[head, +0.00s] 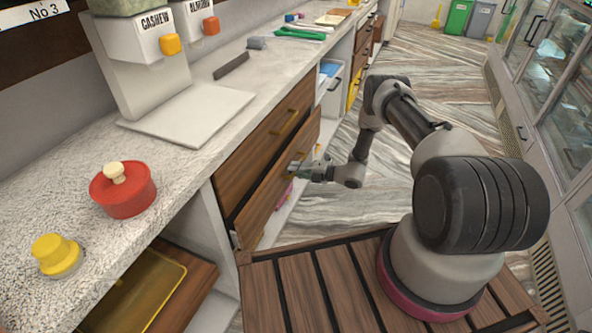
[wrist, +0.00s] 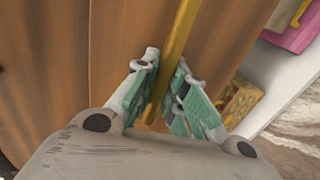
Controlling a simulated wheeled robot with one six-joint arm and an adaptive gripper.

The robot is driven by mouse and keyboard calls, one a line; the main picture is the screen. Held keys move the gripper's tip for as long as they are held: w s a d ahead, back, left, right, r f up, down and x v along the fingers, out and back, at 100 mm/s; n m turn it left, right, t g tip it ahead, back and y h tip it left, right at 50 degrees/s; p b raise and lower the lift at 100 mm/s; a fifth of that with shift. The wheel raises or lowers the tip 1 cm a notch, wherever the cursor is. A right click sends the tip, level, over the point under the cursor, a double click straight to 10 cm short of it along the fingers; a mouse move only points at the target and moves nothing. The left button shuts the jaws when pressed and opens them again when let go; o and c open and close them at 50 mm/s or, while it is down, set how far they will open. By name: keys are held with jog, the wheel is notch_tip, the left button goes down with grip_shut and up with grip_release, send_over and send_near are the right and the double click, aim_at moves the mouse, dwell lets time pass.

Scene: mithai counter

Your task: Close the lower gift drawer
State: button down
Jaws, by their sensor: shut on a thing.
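The lower gift drawer (head: 272,196) is a wooden-fronted drawer under the counter, standing out from the cabinet. Its inside shows white, with pink and yellow items in it. Its brass handle (wrist: 182,32) runs between my fingers in the wrist view. My gripper (head: 299,168) is at the drawer front and is shut on this handle; the green-padded fingers (wrist: 162,95) lie on either side of it. In the wrist view a pink box (wrist: 295,28) and a yellow patterned box (wrist: 241,102) show beside the drawer front. Much of the drawer's inside is hidden.
The upper drawer (head: 262,138) with its brass handle is shut above. The speckled counter (head: 190,165) holds a red lidded pot (head: 123,190), a yellow knobbed piece (head: 56,255) and dispensers. A glass display case (head: 555,80) stands at right. The striped floor between is clear.

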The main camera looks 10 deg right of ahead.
aim_at(286, 166)
jog(key=shift+r+x, duration=0.2)
jog(key=shift+x, duration=0.85)
jog(key=shift+r+x, duration=0.25)
jog(key=shift+x, duration=0.8)
jog(key=shift+w, duration=0.1)
jog(key=c, duration=1.5)
grip_release()
jog(key=shift+a, duration=0.15)
jog(key=shift+o, duration=0.2)
jog(key=v, duration=1.2)
